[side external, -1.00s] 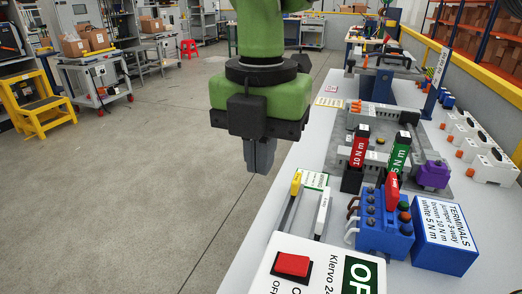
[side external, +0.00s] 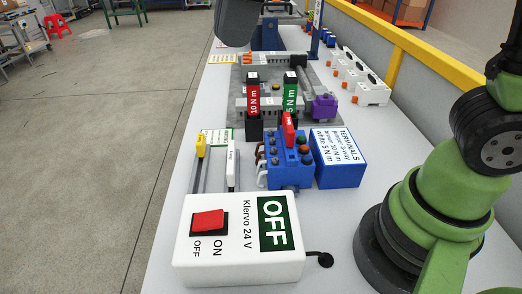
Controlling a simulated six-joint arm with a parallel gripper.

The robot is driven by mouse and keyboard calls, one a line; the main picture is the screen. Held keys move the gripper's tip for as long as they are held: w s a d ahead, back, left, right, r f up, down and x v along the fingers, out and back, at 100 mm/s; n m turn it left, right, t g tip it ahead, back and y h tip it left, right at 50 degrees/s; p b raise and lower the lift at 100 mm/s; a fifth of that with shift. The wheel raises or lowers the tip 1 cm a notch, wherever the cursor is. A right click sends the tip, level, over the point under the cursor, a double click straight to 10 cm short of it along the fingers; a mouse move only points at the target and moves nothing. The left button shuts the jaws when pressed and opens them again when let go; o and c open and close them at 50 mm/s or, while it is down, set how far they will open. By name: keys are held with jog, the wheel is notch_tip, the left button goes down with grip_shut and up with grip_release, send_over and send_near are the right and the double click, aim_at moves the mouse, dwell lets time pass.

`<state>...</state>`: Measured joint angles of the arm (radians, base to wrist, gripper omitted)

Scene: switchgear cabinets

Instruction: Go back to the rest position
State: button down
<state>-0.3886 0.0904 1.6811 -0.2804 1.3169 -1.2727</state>
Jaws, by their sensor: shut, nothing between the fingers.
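A dark grey part, which looks like the end of my gripper (side external: 237,24), hangs at the top edge in the side view, left of centre. Most of it is cut off by the frame. No gap and no held object show at its lower end. It is apart from the bench items below it in the picture. My green arm base and lower links stand at the right edge; the links between them and the gripper are out of frame.
A white power box (side external: 240,243) marked OFF, with a red switch, sits in front. Beyond it are a blue terminal block (side external: 290,170), a blue TERMINALS box (side external: 338,160), and red (side external: 254,100) and green (side external: 290,97) drivers. A yellow rail (side external: 415,52) runs behind.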

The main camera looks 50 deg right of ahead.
jog(key=s+d+m+t, duration=0.2)
jog(key=s+d+m, duration=0.2)
jog(key=m, duration=0.4)
jog(key=s+d+f+m+t, duration=0.1)
jog(key=s+d+m+t, duration=0.1)
jog(key=s+d+m, duration=0.3)
jog(key=s+m, duration=0.2)
jog(key=m, duration=0.2)
jog(key=shift+s+t, duration=0.25)
jog(key=shift+t, duration=0.05)
jog(key=c, duration=1.7)
grip_release()
jog(key=shift+s+d+f+m, duration=0.25)
jog(key=shift+m, duration=0.25)
jog(key=o, duration=0.3)
jog(key=shift+s+f, duration=0.1)
jog(key=shift+s, duration=0.05)
jog(key=o, duration=0.4)
jog(key=shift+o, duration=1.2)
jog(key=shift+w+a, duration=0.1)
jog(key=shift+w, duration=0.2)
jog(key=n+g+h, duration=0.2)
jog(key=n+g, duration=0.5)
jog(key=n, duration=0.6)
send_over(195, 221)
notch_tip(195, 221, down, 13)
notch_tip(195, 221, down, 10)
jog(key=shift+r, duration=0.25)
